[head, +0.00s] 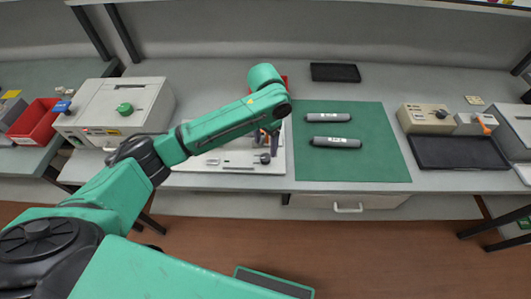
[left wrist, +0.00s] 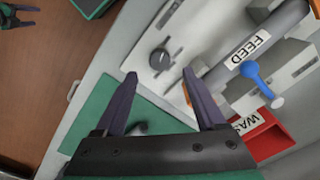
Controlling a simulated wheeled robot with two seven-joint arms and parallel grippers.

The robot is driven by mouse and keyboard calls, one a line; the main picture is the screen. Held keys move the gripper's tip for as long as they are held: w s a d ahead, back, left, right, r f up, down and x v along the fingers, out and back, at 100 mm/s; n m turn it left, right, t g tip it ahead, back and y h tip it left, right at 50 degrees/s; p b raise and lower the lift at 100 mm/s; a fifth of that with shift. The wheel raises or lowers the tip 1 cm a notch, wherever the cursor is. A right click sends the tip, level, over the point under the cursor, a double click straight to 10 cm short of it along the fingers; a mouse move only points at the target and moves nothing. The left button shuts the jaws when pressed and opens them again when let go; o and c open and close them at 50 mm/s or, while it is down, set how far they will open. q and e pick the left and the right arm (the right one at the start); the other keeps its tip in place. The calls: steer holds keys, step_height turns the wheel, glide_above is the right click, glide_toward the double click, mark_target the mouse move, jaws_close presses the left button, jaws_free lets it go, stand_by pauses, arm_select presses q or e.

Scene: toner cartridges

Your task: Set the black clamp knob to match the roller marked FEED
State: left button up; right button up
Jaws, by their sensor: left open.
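The black clamp knob (head: 265,158) sits on a white fixture plate (head: 240,167) in the head view. In the left wrist view the knob (left wrist: 160,58) is round and dark, with a pale pointer line. A grey roller (left wrist: 282,22) there carries a white FEED label. My left gripper (head: 268,146) is open above the plate. In the left wrist view its fingertips (left wrist: 159,73) lie either side of the knob's line, apart from it as far as I can tell. My right gripper (left wrist: 16,14) seems partly visible at the upper left; its opening is unclear.
Two grey rollers (head: 329,117) (head: 335,142) lie on a green mat (head: 380,165); their labels are unreadable. A blue-handled lever (left wrist: 256,77) and a red bin (left wrist: 270,142) with a partly hidden label are beside the FEED roller. A black tray (head: 335,72) lies behind the mat.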

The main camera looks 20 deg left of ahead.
mark_target(265, 157)
arm_select(q)
step_height(265, 157, down, 6)
steer(key=shift+f, duration=0.1)
steer(key=shift+c, duration=0.4)
jaws_close()
steer(key=shift+p, duration=0.3)
